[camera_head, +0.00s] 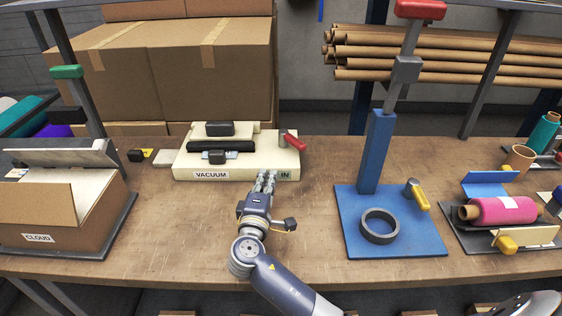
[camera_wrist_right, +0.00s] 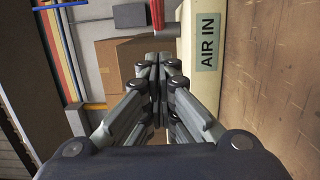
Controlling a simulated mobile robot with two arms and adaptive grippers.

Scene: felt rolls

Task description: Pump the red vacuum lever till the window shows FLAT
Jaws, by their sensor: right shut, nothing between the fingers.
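The cream vacuum unit (camera_head: 250,168), labelled VACUUM, stands at the back centre of the bench. Its red lever (camera_head: 293,140) is at its right end, on a grey pivot, and slants down to the right. A red part, apparently the lever (camera_wrist_right: 157,14), shows at the top of the right wrist view. My right gripper (camera_head: 266,177) is shut and empty, in front of the unit's front face, left of the AIR IN label (camera_wrist_right: 207,47) and apart from the lever. I cannot make out a window reading.
A blue press stand (camera_head: 375,150) with a dark ring (camera_head: 380,226) on its base stands to the right. An open carton (camera_head: 40,210) marked CLOUD is at the left. A pink roll (camera_head: 503,210) lies at far right. The bench between carton and blue stand is mostly clear.

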